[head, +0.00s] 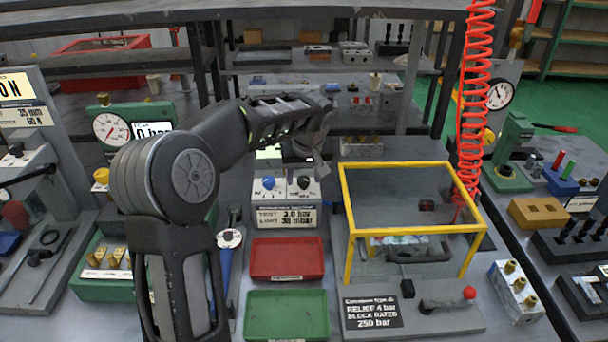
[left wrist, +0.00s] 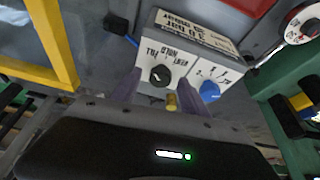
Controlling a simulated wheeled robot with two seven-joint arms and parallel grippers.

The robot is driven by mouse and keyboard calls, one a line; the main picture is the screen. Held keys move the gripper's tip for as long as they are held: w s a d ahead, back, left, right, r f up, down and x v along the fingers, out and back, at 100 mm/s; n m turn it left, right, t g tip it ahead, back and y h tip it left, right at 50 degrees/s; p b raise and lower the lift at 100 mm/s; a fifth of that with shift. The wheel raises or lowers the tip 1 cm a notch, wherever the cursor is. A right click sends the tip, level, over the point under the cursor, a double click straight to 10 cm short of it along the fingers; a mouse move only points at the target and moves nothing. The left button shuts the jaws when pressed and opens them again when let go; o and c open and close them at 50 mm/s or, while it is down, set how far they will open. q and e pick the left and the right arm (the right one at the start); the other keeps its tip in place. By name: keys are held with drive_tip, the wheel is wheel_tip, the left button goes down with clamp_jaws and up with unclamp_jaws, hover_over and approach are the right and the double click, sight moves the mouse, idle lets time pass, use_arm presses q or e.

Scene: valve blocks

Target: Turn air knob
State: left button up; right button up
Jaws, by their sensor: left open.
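A pale control box (head: 285,205) stands at the back of the bench, with a sign on its front reading "TEST 3.0 bar" and a limit line. It carries a blue knob (head: 268,183) on the left and a black knob (head: 303,182) on the right. My left gripper (head: 303,162) is open above and behind the black knob. In the left wrist view the black knob (left wrist: 160,74) appears between the two fingers, just past their tips, with FILL, HOLD and VENT marks by it. The blue knob (left wrist: 210,90) is beside the right finger. Contact cannot be told.
A red tray (head: 287,272) and a green tray (head: 250,330) lie in front of the box. A yellow frame (head: 408,166) stands close on the right, with a coiled red hose (head: 474,110) behind it. A gauge block (head: 120,128) is at the left.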

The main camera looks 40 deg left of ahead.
use_arm(q)
drive_tip(key=shift+c, duration=0.3)
clamp_jaws()
idle(0.3)
